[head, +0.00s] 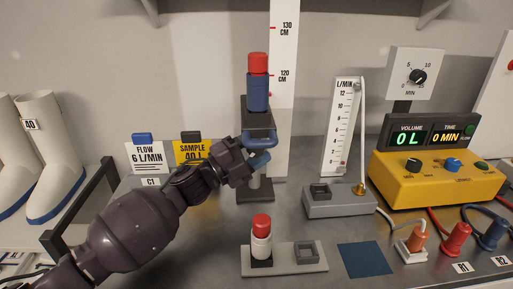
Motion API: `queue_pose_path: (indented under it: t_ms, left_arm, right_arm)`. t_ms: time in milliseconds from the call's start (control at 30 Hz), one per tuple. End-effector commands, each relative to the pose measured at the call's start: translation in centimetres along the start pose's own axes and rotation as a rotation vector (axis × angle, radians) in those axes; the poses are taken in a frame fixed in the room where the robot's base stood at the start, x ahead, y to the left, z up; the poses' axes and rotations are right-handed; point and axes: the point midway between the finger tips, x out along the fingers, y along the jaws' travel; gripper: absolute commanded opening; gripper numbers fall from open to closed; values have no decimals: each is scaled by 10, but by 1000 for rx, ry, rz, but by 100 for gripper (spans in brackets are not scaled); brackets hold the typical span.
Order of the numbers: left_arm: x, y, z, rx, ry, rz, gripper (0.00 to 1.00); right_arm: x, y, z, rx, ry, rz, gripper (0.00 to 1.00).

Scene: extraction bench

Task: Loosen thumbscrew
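The blue thumbscrew (260,160) shows on the stand, below the carriage (257,117) that holds a blue cylinder (258,93) with a red cap. My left gripper (247,163) reaches in from the left, with its fingers right at the thumbscrew and overlapping it in the picture. The fingers hide part of the thumbscrew and the post, so I cannot tell whether they are closed on it. The stand's dark base (255,196) shows below. My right gripper is not in view.
A height scale (285,60) stands behind the stand. A grey tray (290,267) with a red-capped white bottle (262,240) is in front. A flow meter (343,130) and yellow pump box (437,180) stand right. Signs (150,158) are behind my arm.

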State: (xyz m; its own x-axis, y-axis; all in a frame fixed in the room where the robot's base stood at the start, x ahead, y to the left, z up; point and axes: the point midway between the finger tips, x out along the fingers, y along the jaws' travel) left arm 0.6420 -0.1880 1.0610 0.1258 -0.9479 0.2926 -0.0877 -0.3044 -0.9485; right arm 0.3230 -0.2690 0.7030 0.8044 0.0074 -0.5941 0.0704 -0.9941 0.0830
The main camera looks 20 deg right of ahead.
Motion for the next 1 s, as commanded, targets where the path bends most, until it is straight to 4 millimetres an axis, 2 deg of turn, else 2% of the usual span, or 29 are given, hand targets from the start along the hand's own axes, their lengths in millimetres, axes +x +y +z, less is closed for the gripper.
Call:
queue_pose_path:
  t_ms: [33,100,467,567,800,1000]
  left_arm:
    - [0,0,0,0,0,0,60]
    - [0,0,0,0,0,0,67]
    - [-7,0,0,0,-1,0,67]
    - [-19,-1,1,1,-1,0,67]
    - [-63,-1,0,1,-2,1,67]
    - [-92,0,0,-1,-1,0,67]
  right_arm:
    - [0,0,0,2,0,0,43]
    - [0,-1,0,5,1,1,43]
    - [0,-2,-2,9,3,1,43]
    - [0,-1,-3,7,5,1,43]
    - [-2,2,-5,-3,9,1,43]
    - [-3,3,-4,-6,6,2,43]
